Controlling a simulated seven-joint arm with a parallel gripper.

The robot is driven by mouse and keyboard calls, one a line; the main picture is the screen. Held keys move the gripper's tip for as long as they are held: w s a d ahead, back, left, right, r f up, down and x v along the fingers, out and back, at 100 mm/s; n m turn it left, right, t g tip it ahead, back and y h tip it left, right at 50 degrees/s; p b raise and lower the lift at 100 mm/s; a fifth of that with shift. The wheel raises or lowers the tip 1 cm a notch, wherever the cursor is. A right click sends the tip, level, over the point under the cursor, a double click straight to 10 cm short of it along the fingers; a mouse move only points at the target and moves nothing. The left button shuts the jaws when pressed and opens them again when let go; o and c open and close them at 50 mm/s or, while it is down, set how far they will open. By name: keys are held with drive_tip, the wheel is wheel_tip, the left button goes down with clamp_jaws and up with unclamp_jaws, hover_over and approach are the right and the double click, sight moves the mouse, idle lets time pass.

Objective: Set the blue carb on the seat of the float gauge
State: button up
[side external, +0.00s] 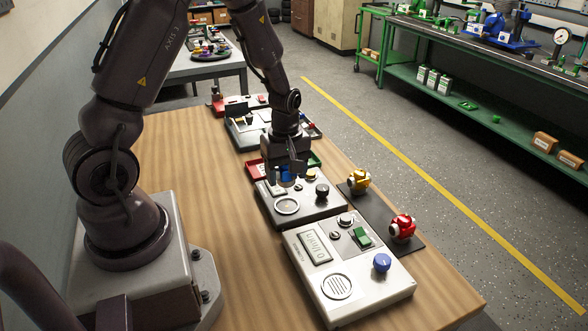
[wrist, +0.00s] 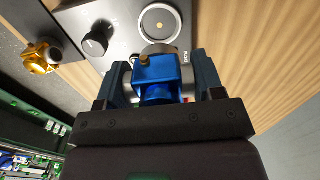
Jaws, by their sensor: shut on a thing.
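The blue carb (wrist: 158,75) is between the two fingers of my gripper (wrist: 159,70) in the wrist view. My gripper (side external: 287,179) is shut on it. In the side view the blue carb (side external: 287,173) shows only partly behind the fingers. It is held above the rear part of a grey instrument box with a ringed round seat (side external: 287,206), a black knob and small buttons. This seat (wrist: 160,23) is empty and lies ahead of the carb in the wrist view. The box's label is too small to read, so I cannot confirm it is the float gauge.
A yellow carb (side external: 359,180) and a red carb (side external: 402,226) sit on a dark mat (side external: 379,211) to the right. A second grey box (side external: 313,294) with a display, green switch and blue knob (side external: 382,262) stands in front. Red and green trays stand behind my gripper.

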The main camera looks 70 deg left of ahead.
sight(287, 206)
drive_tip(key=shift+f, duration=2.95)
drive_tip(key=shift+f, duration=0.45)
drive_tip(key=o, duration=1.1)
drive_tip(key=shift+r, duration=3.5)
